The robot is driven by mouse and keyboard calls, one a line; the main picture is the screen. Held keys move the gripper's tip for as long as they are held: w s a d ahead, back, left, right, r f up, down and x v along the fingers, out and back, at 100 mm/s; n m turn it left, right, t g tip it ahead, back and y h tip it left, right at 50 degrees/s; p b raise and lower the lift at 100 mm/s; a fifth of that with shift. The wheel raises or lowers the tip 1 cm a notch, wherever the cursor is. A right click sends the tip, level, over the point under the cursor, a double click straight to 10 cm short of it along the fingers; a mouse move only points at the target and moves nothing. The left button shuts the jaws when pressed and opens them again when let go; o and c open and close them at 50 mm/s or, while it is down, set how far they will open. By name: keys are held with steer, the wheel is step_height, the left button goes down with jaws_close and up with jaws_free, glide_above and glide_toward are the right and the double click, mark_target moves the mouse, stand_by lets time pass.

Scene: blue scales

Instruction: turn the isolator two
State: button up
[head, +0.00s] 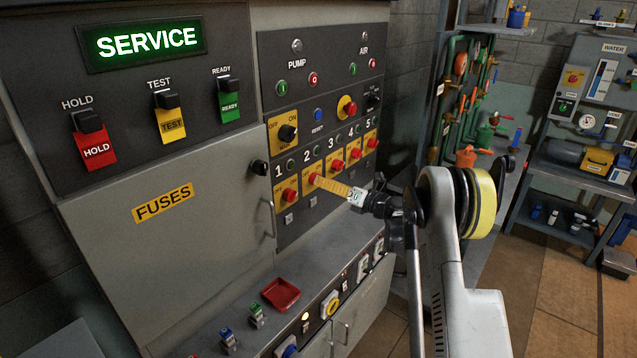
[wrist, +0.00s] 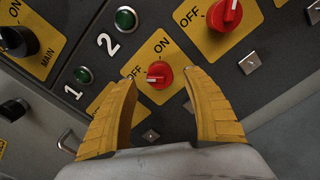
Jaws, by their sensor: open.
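Isolator two is a red rotary knob (wrist: 161,75) on a yellow plate marked OFF and ON, below the white number 2 in the wrist view. Its pale pointer mark faces the OFF side. In the head view the isolator two knob (head: 314,178) is partly hidden by my gripper. My gripper (head: 319,181) reaches in from the right, in front of the panel. In the wrist view my gripper (wrist: 159,79) is open, with one yellow finger on either side of the knob. Gaps show between knob and fingers; I cannot tell the remaining depth.
The isolator one knob (head: 290,195) sits close at left, and the isolator three knob (head: 337,165) close at right. The MAIN switch (head: 288,133) is above. A shelf with a red tray (head: 281,293) juts out below. A cabinet handle (head: 271,218) is at lower left.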

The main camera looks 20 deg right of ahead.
steer(key=shift+x, duration=1.7)
steer(key=shift+r, duration=0.1)
steer(key=shift+c, duration=0.5)
steer(key=c, duration=1.1)
steer(key=shift+b, duration=0.3)
steer(key=m+b, duration=0.2)
steer(key=m, duration=0.2)
steer(key=shift+d+m, duration=0.1)
steer(key=shift+m, duration=0.2)
steer(key=m+b, duration=0.1)
steer(key=m, duration=0.3)
steer(key=shift+m, duration=0.3)
steer(key=m+b, duration=0.1)
steer(key=m, duration=0.3)
steer(key=shift+m+b, duration=0.5)
steer(key=shift+m, duration=1.9)
